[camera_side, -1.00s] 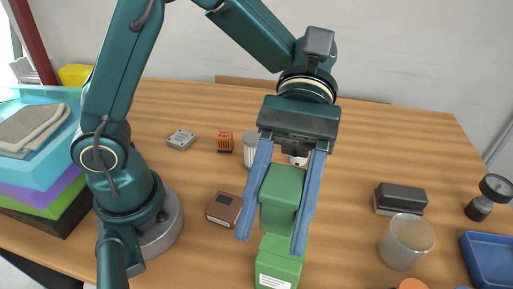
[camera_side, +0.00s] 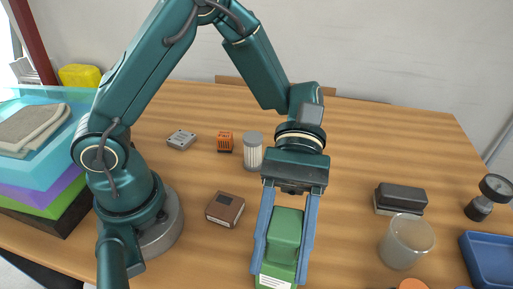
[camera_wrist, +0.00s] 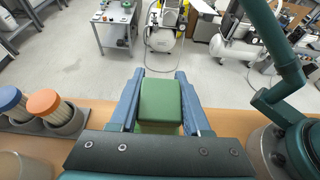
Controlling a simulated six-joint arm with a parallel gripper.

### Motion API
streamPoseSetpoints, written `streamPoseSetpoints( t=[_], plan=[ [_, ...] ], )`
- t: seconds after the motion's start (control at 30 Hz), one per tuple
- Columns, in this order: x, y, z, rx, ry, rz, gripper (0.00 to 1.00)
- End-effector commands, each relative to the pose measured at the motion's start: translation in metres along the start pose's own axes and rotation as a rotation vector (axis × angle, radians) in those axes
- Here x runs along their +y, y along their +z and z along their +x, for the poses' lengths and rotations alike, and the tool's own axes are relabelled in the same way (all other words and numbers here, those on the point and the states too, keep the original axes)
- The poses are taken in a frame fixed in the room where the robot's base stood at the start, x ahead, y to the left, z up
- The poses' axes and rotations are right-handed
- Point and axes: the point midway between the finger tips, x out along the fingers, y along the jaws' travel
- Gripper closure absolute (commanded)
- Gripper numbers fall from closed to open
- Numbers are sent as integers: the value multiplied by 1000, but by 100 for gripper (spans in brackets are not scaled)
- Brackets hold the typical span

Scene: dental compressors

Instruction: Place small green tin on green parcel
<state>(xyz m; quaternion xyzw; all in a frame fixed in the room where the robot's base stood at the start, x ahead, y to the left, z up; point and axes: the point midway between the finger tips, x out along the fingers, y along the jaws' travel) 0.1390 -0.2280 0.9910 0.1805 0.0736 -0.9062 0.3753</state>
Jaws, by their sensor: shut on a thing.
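The small green tin (camera_side: 287,228) is between the two blue fingers of my gripper (camera_side: 282,272), which is shut on it. The tin also shows in the wrist view (camera_wrist: 160,101), between the fingers of my gripper (camera_wrist: 160,78). The green parcel (camera_side: 276,280) is directly below the tin at the front of the table, with a white label on its near face. In the wrist view a strip of green shows under the tin. The tin is at or very close to the parcel's top; I cannot tell if they touch.
A brown box (camera_side: 225,209) lies left of the parcel. A clear cup (camera_side: 406,242) and a dark block (camera_side: 400,198) stand to the right, near a blue tray (camera_side: 490,258). A white-grey cylinder (camera_side: 253,152) and an orange box (camera_side: 225,142) stand behind.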

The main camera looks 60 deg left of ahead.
Motion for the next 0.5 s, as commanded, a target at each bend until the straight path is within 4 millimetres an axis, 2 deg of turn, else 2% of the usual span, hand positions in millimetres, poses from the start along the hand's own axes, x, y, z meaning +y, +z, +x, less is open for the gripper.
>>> streamPoseSetpoints(
  t=[0.07,0.1,0.13,0.17,0.5],
  plan=[
    [0,-2,1,-1,0,-1,100],
    [0,-2,1,0,0,0,38],
    [0,-2,1,0,0,0,26],
    [0,-2,1,0,0,0,23],
    [0,0,0,1,0,1,23]
  ],
)
